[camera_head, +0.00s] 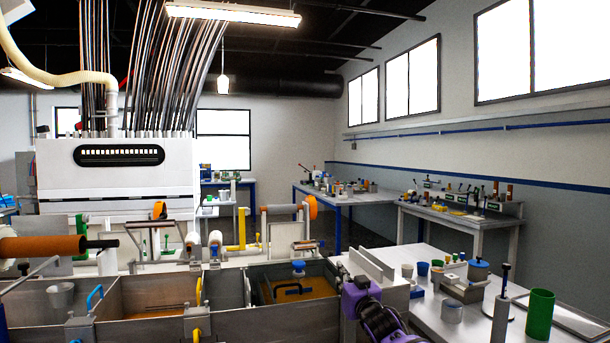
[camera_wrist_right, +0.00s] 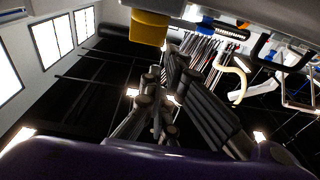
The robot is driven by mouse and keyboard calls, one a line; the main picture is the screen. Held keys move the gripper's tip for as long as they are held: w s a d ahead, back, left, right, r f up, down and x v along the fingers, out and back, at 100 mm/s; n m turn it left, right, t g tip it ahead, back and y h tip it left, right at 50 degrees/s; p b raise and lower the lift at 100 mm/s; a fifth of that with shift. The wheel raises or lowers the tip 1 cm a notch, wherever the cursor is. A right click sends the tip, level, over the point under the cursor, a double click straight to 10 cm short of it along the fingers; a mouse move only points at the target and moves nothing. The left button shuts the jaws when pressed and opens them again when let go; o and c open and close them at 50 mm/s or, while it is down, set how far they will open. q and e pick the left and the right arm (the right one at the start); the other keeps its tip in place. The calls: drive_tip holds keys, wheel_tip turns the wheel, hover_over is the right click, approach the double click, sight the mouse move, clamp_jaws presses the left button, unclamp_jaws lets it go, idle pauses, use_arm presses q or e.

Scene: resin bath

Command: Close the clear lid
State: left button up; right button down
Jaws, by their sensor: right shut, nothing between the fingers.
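The metal resin bath (camera_head: 225,287) runs across the lower left of the head view, with orange resin in its compartments. A black handle (camera_head: 292,289) shows in the right compartment. No lid edge can be made out around it, so I cannot tell whether the clear lid lies there. A black handle also shows at the upper right of the wrist view (camera_wrist_right: 270,48). My right gripper (camera_head: 342,268) is at the bath's right end, beside that compartment. Its dark fingers (camera_wrist_right: 158,95) are shut and empty in the wrist view. My left gripper is not in view.
A blue handle (camera_head: 95,297) stands at the left compartment, and a yellow-orange clamp (camera_head: 197,322) on the front wall. An orange roller (camera_head: 40,247) is at far left. The right table (camera_head: 420,318) holds cups, a grey box and a green cylinder (camera_head: 540,313).

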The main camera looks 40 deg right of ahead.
wheel_tip(320, 180, up, 5)
drive_tip(key=p, duration=0.3)
drive_tip(key=s+a+f, duration=0.4)
drive_tip(key=s, duration=0.4)
drive_tip(key=shift+s+a+f+b, duration=0.15)
drive_tip(key=shift+a+b, duration=0.1)
drive_tip(key=shift+b, duration=0.1)
